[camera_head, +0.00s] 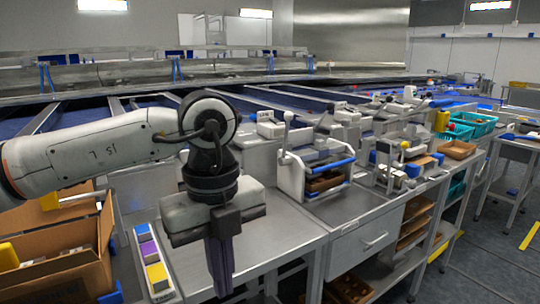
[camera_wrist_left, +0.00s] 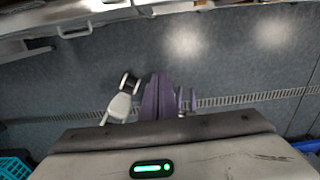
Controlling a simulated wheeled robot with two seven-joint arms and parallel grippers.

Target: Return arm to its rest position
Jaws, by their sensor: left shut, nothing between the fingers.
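My left arm comes in from the left in the head view. Its gripper (camera_head: 219,268) points down in front of the steel bench, with its dark purple fingers together and nothing between them. In the left wrist view the shut fingers (camera_wrist_left: 158,98) stand over the grey floor. My right gripper is not in view.
The steel bench (camera_head: 245,238) holds a white-framed device with a blue handle (camera_head: 322,165). A cardboard box (camera_head: 82,250) stands at the lower left beside a strip with coloured patches (camera_head: 152,262). Teal crates (camera_head: 473,122) sit farther right.

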